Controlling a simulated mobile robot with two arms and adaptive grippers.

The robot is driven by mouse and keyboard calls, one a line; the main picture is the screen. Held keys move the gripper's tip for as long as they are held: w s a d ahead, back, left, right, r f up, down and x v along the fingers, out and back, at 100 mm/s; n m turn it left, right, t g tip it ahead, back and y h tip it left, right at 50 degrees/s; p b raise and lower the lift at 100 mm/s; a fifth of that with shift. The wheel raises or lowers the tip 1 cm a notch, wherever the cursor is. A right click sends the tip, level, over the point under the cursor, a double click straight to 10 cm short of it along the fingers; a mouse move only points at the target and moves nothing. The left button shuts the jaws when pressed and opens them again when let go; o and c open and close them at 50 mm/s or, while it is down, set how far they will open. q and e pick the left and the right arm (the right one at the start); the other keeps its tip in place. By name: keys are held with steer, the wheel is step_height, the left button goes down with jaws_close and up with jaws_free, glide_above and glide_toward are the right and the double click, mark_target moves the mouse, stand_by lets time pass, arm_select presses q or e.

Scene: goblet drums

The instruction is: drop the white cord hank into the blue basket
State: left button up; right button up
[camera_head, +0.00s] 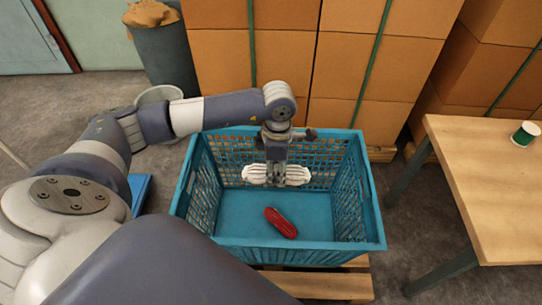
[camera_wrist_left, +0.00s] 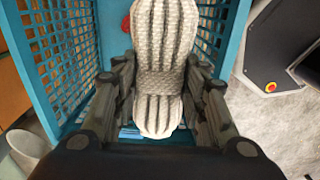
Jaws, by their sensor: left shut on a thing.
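The white cord hank (camera_head: 291,175) is held in my left gripper (camera_head: 275,168), inside the upper part of the blue basket (camera_head: 290,252). The hank also shows large in the left wrist view (camera_wrist_left: 160,60), gripped around its narrow middle between both fingers (camera_wrist_left: 160,85). It appears to hang above the basket floor. A red hank-like item (camera_head: 280,222) lies on the basket floor, and a bit of it shows in the left wrist view (camera_wrist_left: 126,24). My right gripper is in neither view.
The basket stands on a wooden pallet (camera_head: 325,285). Stacked cardboard boxes (camera_head: 345,60) rise behind it. A wooden table (camera_head: 490,180) with a green spool (camera_head: 525,134) is at the right. A pale bucket (camera_head: 158,95) and a dark bin (camera_head: 165,55) stand at the back left.

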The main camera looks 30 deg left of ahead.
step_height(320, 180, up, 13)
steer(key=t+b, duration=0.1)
steer(key=b, duration=0.8)
arm_select(q)
steer(key=w+a+f+n+b, duration=0.2)
steer(key=f+n, duration=0.4)
steer(key=n, duration=0.3)
steer(key=w+a+f+n+b, duration=0.3)
steer(key=f+n, duration=0.4)
steer(key=n, duration=0.3)
steer(key=shift+w+a, duration=0.5)
steer(key=shift+w, duration=0.25)
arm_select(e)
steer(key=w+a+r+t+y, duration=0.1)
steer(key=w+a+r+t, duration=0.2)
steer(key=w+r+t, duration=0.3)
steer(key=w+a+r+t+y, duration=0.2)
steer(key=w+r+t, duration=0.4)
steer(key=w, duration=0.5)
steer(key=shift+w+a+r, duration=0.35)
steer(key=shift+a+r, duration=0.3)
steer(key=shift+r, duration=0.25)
arm_select(q)
steer(key=o, duration=1.2)
steer(key=shift+c, duration=0.2)
